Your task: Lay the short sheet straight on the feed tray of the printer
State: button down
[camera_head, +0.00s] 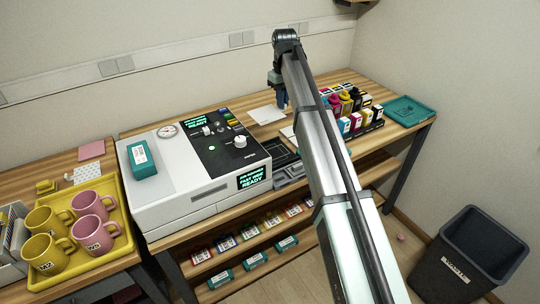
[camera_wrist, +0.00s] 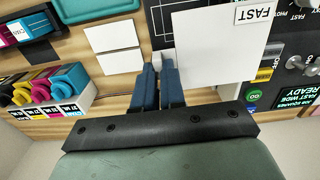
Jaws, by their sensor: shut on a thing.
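My gripper (camera_head: 282,104) is over the table behind the printer's right side. Its blue fingers (camera_wrist: 159,88) are shut at the near left edge of a large white sheet (camera_wrist: 218,42) in the wrist view; the pinched edge itself is hidden. This sheet also shows left of my gripper in the head view (camera_head: 266,115). The white printer (camera_head: 190,212) stands left of my gripper. A dark tray (camera_head: 284,152) lies at the printer's right side, partly hidden by my arm; I cannot tell surely whether it is the feed tray.
Smaller white sheets (camera_wrist: 112,33) lie on the wood. Ink bottles and cartridges (camera_head: 352,104) stand right of my arm, beside a teal tray (camera_head: 408,111). A teal box (camera_head: 142,158) sits on the printer. A yellow tray (camera_head: 122,232) holds several mugs. A dark bin (camera_head: 470,254) stands right.

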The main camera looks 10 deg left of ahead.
aim_at(281, 149)
jog(key=shift+s+d+f, duration=0.2)
jog(key=shift+s, duration=0.1)
jog(key=shift+f, duration=0.4)
notch_tip(281, 149, down, 17)
jog(key=shift+r, duration=0.1)
jog(key=c, duration=1.6)
grip_release()
jog(key=shift+c, duration=0.2)
jog(key=o, duration=0.4)
notch_tip(281, 149, up, 12)
